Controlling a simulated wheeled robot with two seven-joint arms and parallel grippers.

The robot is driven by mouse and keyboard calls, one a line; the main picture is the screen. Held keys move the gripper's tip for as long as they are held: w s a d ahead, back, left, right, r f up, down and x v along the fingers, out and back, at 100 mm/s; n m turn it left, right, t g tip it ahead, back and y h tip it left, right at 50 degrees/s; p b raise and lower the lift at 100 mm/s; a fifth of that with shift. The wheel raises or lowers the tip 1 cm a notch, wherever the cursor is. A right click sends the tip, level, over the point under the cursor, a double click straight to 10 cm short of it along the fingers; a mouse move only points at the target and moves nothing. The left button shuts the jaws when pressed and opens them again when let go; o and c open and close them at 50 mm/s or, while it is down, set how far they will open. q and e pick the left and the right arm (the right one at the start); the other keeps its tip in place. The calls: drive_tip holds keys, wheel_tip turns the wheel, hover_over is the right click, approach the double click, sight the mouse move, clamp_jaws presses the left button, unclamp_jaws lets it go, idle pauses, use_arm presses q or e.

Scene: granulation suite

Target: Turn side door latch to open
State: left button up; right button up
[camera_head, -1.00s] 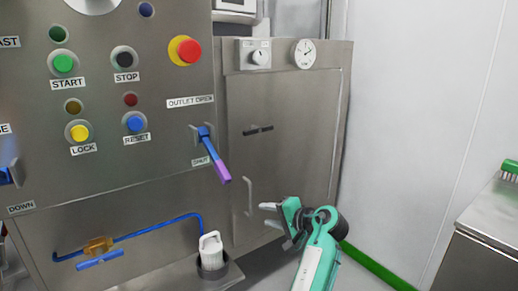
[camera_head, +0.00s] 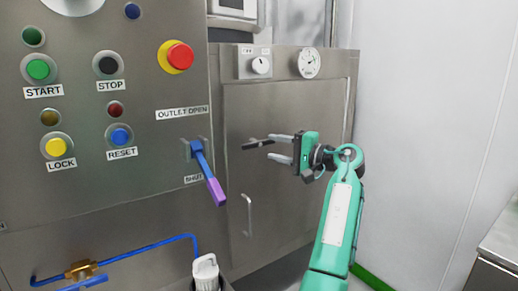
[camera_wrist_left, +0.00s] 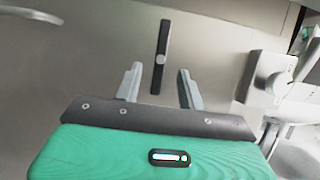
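The side door (camera_head: 300,115) is a grey metal panel, and it looks closed. Its latch (camera_head: 258,144) is a dark bar lying roughly level on the upper left of the door. In the left wrist view the latch (camera_wrist_left: 161,56) stands upright in the picture with a round pale hub. My left gripper (camera_head: 281,146) is open, its two grey fingers pointing at the latch from the right. In the wrist view the latch lies ahead of and between the fingertips (camera_wrist_left: 160,75), with no clear contact. My right gripper is not in view.
A vertical door handle (camera_head: 248,215) is below the latch. A blue and purple outlet lever (camera_head: 208,175) sticks out to the left. A knob (camera_head: 261,65) and a gauge (camera_head: 308,63) are above the door. A white wall (camera_head: 430,130) stands at right.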

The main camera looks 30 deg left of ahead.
sight(261, 145)
use_arm(q)
drive_tip(key=a+b, duration=0.1)
drive_tip(key=a, duration=0.5)
drive_tip(key=shift+a, duration=0.15)
drive_tip(key=shift+c, duration=0.2)
clamp_jaws()
